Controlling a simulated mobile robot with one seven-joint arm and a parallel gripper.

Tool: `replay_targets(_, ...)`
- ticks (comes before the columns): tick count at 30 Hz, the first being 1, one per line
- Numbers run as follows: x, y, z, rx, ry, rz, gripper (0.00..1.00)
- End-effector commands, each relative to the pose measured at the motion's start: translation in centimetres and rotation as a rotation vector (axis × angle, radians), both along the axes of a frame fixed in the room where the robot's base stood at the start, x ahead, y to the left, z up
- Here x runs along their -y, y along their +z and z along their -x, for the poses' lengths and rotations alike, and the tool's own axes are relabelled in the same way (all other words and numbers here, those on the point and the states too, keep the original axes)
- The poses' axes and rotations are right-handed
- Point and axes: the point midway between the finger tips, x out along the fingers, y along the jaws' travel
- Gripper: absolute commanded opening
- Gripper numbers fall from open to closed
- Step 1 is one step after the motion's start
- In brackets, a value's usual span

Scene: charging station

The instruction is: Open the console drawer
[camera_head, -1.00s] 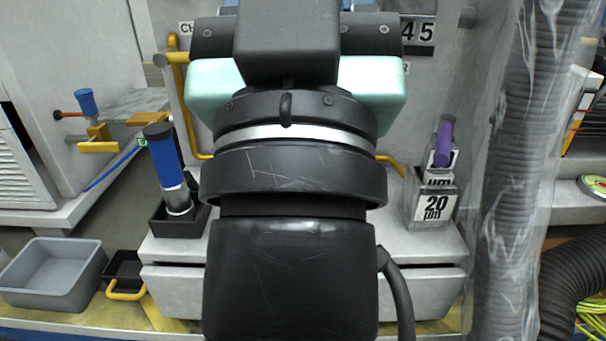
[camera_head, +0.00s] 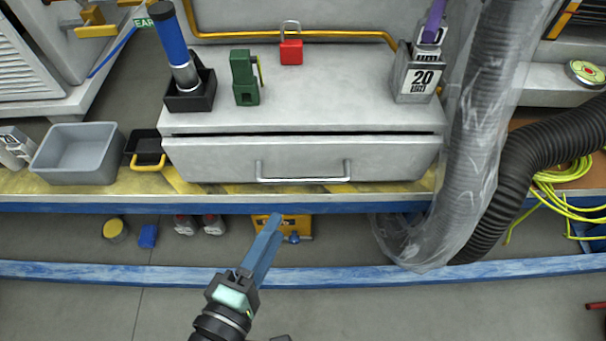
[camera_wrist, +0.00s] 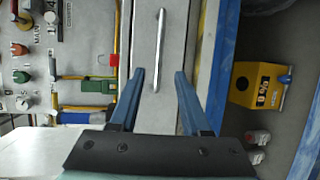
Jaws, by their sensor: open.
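The console drawer (camera_head: 220,161) is a grey front below the console top, with a dark gap along its upper edge. Its metal bar handle (camera_head: 304,179) runs across the lower middle of the front. In the wrist view the handle (camera_wrist: 157,50) shows upright at the top centre, ahead of the fingers. My gripper (camera_head: 268,230) is in front of and below the handle in the head view, apart from it. In the wrist view my gripper (camera_wrist: 160,75) has its two blue fingers spread, with nothing between them.
On the console top stand a blue cylinder in a black holder (camera_head: 188,95), a green block (camera_head: 245,80), a red padlock (camera_head: 291,50) and a "20" box (camera_head: 415,80). A grey bin (camera_head: 78,155) is at left. A plastic-wrapped hose (camera_head: 465,130) hangs at right.

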Motion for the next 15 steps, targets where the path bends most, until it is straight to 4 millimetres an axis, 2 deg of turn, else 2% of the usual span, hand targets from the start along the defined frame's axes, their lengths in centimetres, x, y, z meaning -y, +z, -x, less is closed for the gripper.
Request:
replay_targets(5, 0.8, -0.4, -1.7, 0.003, -0.003, 0.005, 0.47)
replay_targets(15, 3.5, -1.7, -8.1, 0.004, -0.004, 0.002, 0.47)
